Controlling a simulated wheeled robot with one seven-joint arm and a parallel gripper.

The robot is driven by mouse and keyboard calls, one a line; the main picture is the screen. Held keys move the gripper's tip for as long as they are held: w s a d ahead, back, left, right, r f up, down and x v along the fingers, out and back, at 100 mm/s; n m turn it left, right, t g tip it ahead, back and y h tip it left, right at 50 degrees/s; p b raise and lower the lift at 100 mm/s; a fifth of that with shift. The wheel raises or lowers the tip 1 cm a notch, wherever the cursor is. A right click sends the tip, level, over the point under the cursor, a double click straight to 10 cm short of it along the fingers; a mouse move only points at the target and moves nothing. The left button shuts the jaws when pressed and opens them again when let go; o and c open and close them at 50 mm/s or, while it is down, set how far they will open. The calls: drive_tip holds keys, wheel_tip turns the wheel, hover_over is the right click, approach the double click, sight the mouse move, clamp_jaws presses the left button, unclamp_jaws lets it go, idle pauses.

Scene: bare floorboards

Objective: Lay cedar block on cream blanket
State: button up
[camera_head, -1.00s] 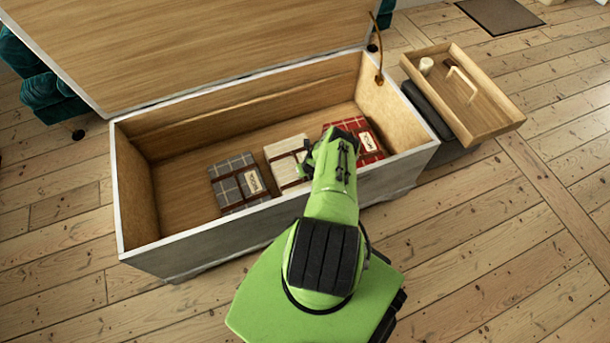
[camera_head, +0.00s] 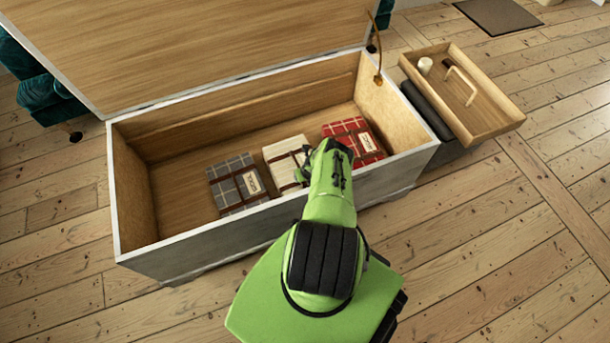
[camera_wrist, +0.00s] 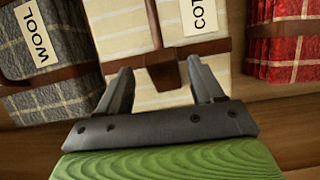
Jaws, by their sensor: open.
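The cream blanket (camera_head: 287,161), with brown straps and a label, lies in the open chest between a grey and a red blanket. My gripper (camera_head: 318,155) is over its right side in the head view. In the wrist view the open gripper (camera_wrist: 160,68) points at the cream blanket (camera_wrist: 205,68), with one fingertip on each side of a short brown piece near its strap. I cannot tell whether that piece is strap or the cedar block. A small dark brown thing (camera_head: 447,63) lies in the wooden tray; I cannot tell if it is the block.
The chest (camera_head: 131,190) has walls on all sides and its lid is up. The grey blanket (camera_head: 237,184) and red blanket (camera_head: 352,141) flank the cream one. The chest's left floor is bare.

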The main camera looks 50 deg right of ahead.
drive_tip(key=shift+r, duration=0.1)
